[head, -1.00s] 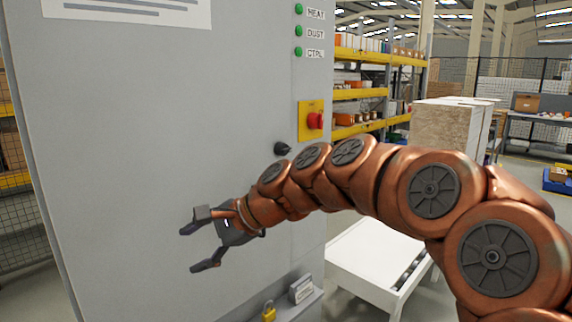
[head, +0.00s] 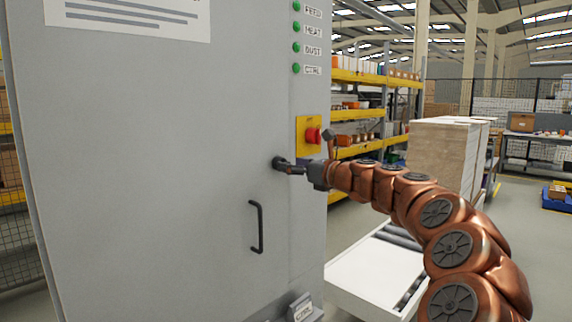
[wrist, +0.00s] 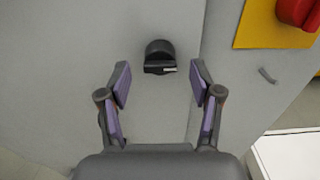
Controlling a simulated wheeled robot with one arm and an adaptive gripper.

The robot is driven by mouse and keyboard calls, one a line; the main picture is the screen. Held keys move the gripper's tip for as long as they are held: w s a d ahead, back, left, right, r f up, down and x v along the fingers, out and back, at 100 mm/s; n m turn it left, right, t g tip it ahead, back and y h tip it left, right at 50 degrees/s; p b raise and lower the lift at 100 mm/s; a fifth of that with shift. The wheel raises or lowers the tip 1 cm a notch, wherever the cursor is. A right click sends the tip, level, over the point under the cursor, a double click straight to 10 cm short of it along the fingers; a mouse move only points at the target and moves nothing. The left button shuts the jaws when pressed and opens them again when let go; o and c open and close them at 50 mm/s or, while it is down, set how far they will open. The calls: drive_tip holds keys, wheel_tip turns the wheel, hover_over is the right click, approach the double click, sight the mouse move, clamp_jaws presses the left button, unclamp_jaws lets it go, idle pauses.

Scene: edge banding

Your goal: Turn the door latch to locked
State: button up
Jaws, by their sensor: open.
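The door latch (head: 279,163) is a small dark knob on the grey cabinet door (head: 150,150), near its right edge. In the wrist view the latch (wrist: 159,58) has a bar lying about level, with a pale mark at its right end. My gripper (wrist: 161,82) is open and empty, its purple-padded fingers spread to the left and right of the latch in the picture. The latch appears just beyond the fingertips; I see no clear contact. In the head view my gripper (head: 308,153) is at the latch from the right, and one finger overlaps the latch there.
A red stop button (head: 313,136) on a yellow plate sits just above and right of the latch. A black door handle (head: 256,227) is below it. A white table with rollers (head: 370,268) stands right of the cabinet, under my arm.

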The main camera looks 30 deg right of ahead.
drive_tip(key=shift+x, duration=1.5)
drive_tip(key=c, duration=1.1)
drive_tip(key=shift+c, duration=0.2)
